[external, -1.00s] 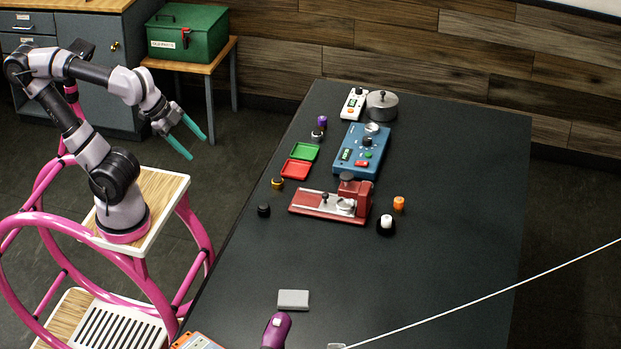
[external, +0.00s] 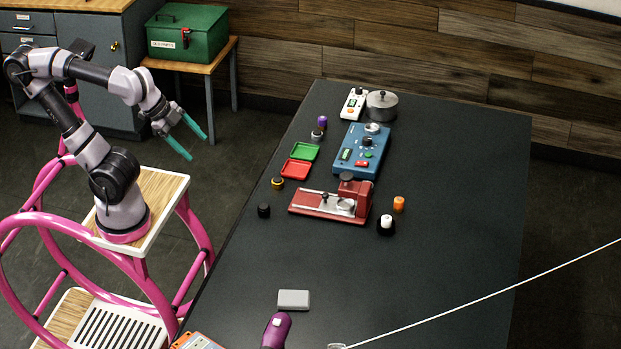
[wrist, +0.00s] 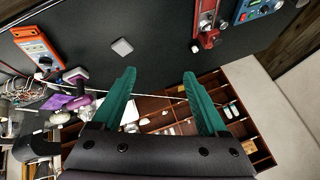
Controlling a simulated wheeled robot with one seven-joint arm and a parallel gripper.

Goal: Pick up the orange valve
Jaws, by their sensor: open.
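The orange valve (external: 399,204) is a small upright orange cylinder on the dark table (external: 440,270). It stands to the right of the red press-like fixture (external: 345,198), beside a white-topped black knob (external: 386,223). My gripper (external: 188,139) has teal fingers. It is open and empty, in the air left of the table and far from the valve. In the wrist view my gripper (wrist: 160,85) shows its two fingers spread with nothing between them. I cannot make out the orange valve in the wrist view.
A blue control box (external: 361,150), a green tray (external: 306,151), a red tray (external: 295,169) and several small knobs stand around the fixture. A grey block (external: 293,300) and a purple tool (external: 276,330) lie nearer the front. The table's right side is clear.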

